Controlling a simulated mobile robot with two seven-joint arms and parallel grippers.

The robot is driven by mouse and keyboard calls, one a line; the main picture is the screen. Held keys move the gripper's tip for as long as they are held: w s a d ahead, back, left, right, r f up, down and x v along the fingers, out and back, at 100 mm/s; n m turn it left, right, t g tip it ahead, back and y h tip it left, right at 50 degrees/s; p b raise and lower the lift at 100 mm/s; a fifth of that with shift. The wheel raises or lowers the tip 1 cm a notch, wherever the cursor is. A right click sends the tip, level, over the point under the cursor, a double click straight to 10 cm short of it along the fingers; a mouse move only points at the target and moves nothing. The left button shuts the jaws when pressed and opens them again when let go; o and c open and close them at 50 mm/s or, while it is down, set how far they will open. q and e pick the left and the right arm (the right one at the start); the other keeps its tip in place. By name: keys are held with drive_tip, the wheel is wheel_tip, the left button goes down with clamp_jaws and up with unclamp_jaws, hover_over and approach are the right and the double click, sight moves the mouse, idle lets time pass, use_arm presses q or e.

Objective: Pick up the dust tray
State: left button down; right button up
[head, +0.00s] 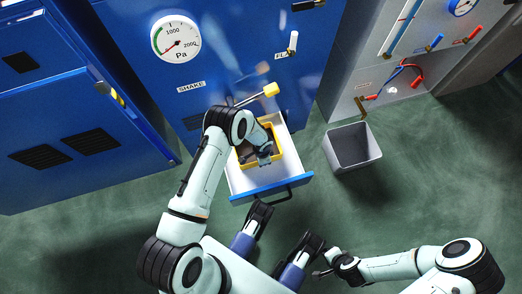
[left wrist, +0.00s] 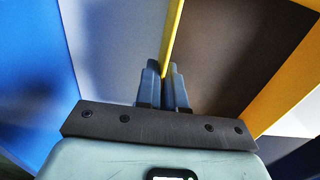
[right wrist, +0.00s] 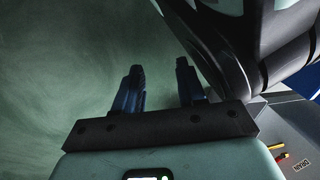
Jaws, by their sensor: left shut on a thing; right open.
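The dust tray (head: 277,143) is a yellow-walled box with a dark inside. It sits in the open drawer (head: 242,181) of the blue cabinet in the head view. My left gripper (head: 264,157) reaches down to the tray's near side. In the left wrist view, the left gripper (left wrist: 167,75) is shut on the thin yellow wall of the dust tray (left wrist: 173,32), with the dark inside to the right of it. My right gripper (right wrist: 160,75) is open and empty over the green floor.
A grey bin (head: 352,148) stands on the floor right of the drawer. The blue cabinet (head: 232,50) carries a pressure gauge (head: 175,38) and a yellow-ended lever (head: 270,89) above the drawer. Another blue cabinet (head: 70,110) stands at left.

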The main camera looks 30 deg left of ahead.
use_arm(q)
drive_tip(key=shift+r, duration=0.65)
drive_tip(key=shift+s+d+f+p, duration=0.1)
drive_tip(key=shift+s+d+p, duration=0.85)
drive_tip(key=shift+s+d, duration=0.5)
drive_tip(key=shift+w+r, duration=0.2)
drive_tip(key=shift+r, duration=0.6)
use_arm(e)
drive_tip(key=w+r+t+p, duration=0.1)
drive_tip(key=w+r+t, duration=0.1)
drive_tip(key=w+r, duration=0.35)
use_arm(q)
wheel_tip(320, 180, up, 12)
drive_tip(key=p, duration=0.2)
drive_tip(key=shift+p, duration=0.4)
use_arm(e)
drive_tip(key=shift+n+g+y, duration=0.3)
drive_tip(key=shift+n+g, duration=0.1)
drive_tip(key=shift+g, duration=0.2)
drive_tip(key=shift+s+a+r, duration=0.7)
drive_tip(key=shift+s+a, duration=0.1)
drive_tip(key=shift+s, duration=0.25)
drive_tip(key=shift+s+a+r, duration=0.7)
drive_tip(key=shift+s+a, duration=0.1)
drive_tip(key=shift+s, duration=0.2)
use_arm(q)
drive_tip(key=shift+r, duration=0.15)
